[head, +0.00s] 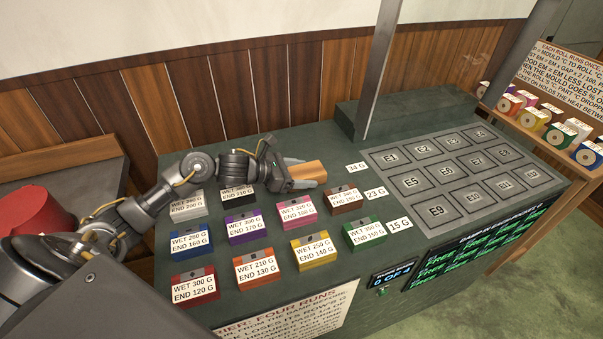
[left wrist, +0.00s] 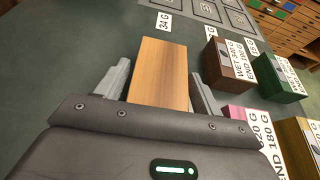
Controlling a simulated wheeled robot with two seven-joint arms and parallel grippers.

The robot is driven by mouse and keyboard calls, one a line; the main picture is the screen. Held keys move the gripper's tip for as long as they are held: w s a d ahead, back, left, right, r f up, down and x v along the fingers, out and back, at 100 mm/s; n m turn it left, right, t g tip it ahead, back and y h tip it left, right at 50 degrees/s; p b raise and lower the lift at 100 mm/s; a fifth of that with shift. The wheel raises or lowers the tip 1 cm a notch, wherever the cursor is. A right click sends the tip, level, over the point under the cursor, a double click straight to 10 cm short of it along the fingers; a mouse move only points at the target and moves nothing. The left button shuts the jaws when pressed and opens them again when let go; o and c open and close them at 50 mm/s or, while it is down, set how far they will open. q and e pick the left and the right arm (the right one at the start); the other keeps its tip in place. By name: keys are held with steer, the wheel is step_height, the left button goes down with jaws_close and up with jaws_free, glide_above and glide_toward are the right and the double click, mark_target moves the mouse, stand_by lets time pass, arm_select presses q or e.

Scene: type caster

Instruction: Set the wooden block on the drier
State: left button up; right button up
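The plain wooden block (head: 308,172) is orange-brown and lies at the back of the dark green counter, left of the 34 G tag. My left gripper (head: 296,178) reaches it from the left. In the left wrist view the block (left wrist: 160,75) sits between the two fingers (left wrist: 160,88), which lie close along its sides. They look shut on it, and its far end sticks out past them. Any gap under the block is hidden. The drier (head: 440,180) is the counter's right part, with a grid of labelled plates such as E1, E5 and E9. My right gripper is not in view.
Several coloured blocks with WET/END cards stand in rows before the gripper, including a pink one (head: 296,212) and a brown one (head: 346,200). A grey post (head: 382,70) rises behind the grid's left side. The plates I can see are bare.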

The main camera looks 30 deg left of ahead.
arm_select(q)
steer(key=shift+o, duration=0.7)
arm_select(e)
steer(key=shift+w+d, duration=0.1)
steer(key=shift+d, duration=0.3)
arm_select(q)
steer(key=shift+r+p, duration=0.25)
steer(key=shift+p, duration=0.05)
steer(key=v, duration=0.2)
steer(key=b+v, duration=0.1)
steer(key=v, duration=0.2)
steer(key=b+v, duration=0.1)
steer(key=v, duration=0.2)
steer(key=shift+s+a+f, duration=0.1)
steer(key=shift+s+f, duration=0.05)
steer(key=shift+f, duration=0.1)
steer(key=b+v, duration=0.1)
steer(key=v, duration=0.2)
steer(key=shift+r, duration=0.2)
steer(key=shift+s+r, duration=0.15)
steer(key=shift+r, duration=0.1)
steer(key=shift+a, duration=0.1)
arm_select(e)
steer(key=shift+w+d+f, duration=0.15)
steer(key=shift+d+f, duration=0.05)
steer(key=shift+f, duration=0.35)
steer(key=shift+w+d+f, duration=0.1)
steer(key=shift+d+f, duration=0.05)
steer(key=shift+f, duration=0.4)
